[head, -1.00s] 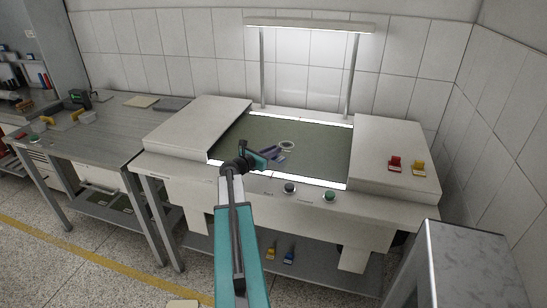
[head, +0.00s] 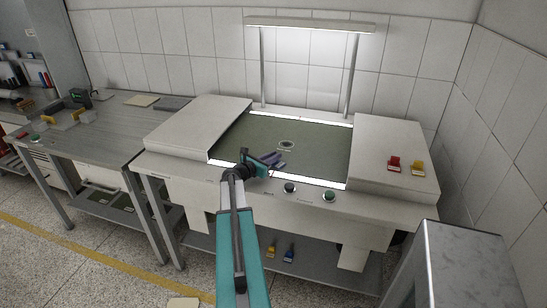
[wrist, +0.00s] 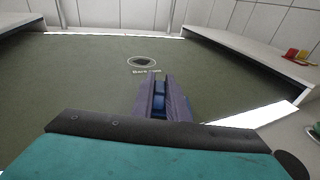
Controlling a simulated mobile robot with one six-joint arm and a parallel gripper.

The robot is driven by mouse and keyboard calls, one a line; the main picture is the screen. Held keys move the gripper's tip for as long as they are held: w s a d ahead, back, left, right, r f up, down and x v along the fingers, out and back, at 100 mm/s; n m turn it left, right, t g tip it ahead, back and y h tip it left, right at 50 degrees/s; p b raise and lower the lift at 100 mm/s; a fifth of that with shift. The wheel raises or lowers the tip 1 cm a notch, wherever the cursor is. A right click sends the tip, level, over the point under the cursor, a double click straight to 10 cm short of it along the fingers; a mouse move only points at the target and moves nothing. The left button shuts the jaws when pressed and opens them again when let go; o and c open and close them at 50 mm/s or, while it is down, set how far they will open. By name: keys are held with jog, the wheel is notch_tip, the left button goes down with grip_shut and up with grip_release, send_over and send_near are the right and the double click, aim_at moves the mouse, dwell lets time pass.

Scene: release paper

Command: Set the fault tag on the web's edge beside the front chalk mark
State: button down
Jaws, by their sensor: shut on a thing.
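The green-grey web (head: 320,150) lies flat across the lit table; it also fills much of the wrist view (wrist: 60,85). A pale ring (head: 287,145) around a dark spot is drawn on it, with small writing below; the ring shows ahead of my fingers in the wrist view (wrist: 142,62). My gripper (head: 277,162) is over the web's front part, near its lit front edge. Its purple fingers are shut on a small blue thing (wrist: 158,103), likely the fault tag, mostly hidden between them. I cannot make out the front chalk mark.
White raised covers flank the web at left (head: 200,125) and right (head: 390,150). Red (head: 395,163) and yellow (head: 418,167) tags sit on the right one. Dark (head: 290,188) and green (head: 329,195) buttons are on the front panel. A lamp (head: 310,24) hangs above.

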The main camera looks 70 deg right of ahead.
jog(key=c, duration=1.7)
grip_release()
jog(key=shift+c, duration=0.2)
jog(key=shift+a+r, duration=0.1)
jog(key=b+v, duration=0.2)
jog(key=v, duration=0.9)
jog(key=shift+w+a+b, duration=0.2)
jog(key=shift+a+b, duration=0.15)
jog(key=shift+r, duration=0.1)
